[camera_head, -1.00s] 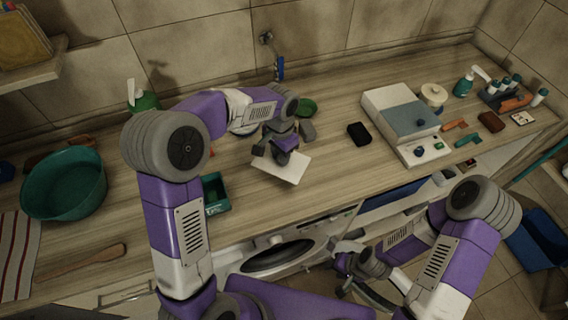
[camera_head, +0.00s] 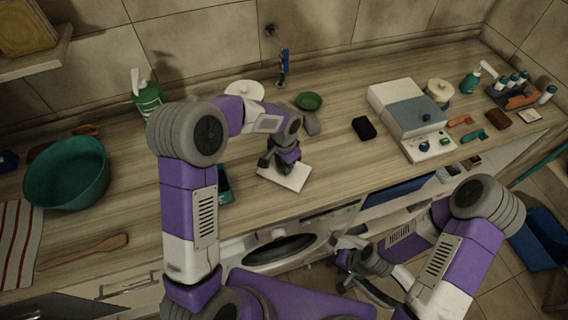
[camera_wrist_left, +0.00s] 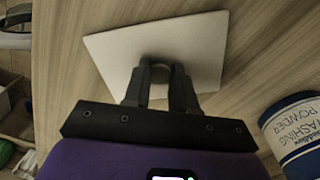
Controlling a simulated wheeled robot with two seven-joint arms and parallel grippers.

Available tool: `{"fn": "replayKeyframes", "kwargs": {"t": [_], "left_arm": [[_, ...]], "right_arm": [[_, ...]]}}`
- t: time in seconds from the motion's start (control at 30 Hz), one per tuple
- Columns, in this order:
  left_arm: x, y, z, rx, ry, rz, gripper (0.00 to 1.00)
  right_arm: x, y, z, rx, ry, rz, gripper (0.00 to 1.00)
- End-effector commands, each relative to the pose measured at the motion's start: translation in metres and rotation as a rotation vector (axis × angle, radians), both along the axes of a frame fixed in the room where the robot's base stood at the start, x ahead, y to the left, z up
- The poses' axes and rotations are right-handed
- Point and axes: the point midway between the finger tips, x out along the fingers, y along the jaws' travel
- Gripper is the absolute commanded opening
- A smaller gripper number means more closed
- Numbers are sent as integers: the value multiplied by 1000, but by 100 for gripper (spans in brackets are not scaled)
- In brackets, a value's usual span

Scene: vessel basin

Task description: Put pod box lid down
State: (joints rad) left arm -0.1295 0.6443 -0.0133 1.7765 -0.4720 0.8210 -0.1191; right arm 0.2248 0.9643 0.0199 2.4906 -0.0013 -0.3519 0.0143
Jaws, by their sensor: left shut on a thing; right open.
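The pod box lid (camera_head: 291,178) is a flat white rectangular panel, low over the wooden counter near its front edge. My left gripper (camera_head: 283,160) points down and is shut on the lid. In the left wrist view the fingers (camera_wrist_left: 161,76) hold a part near the middle of the lid (camera_wrist_left: 205,42). I cannot tell whether the lid touches the counter. My right gripper (camera_head: 347,268) is open and empty, below the counter's front edge. A teal box (camera_head: 225,186), left of the lid, is mostly hidden by my left arm.
A container labelled washing powder (camera_wrist_left: 296,135) stands beside the lid in the wrist view. A black block (camera_head: 364,128) and a white and grey machine (camera_head: 404,112) are to the right.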

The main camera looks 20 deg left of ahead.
Motion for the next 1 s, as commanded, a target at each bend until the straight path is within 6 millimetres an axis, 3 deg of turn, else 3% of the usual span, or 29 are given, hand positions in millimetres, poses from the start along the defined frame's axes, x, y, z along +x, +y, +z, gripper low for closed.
{"fn": "replayKeyframes", "kwargs": {"t": [0.03,0.17,0.57,1.0], "left_arm": [[0,0,-1,0,0,0,30],[0,0,-1,1,1,0,50],[0,0,7,-1,-1,0,52],[1,0,95,-1,-4,0,52]], "right_arm": [[0,0,-1,0,0,0,43],[0,0,0,0,0,0,43],[0,0,4,0,0,0,43],[0,0,13,0,0,0,43]]}}
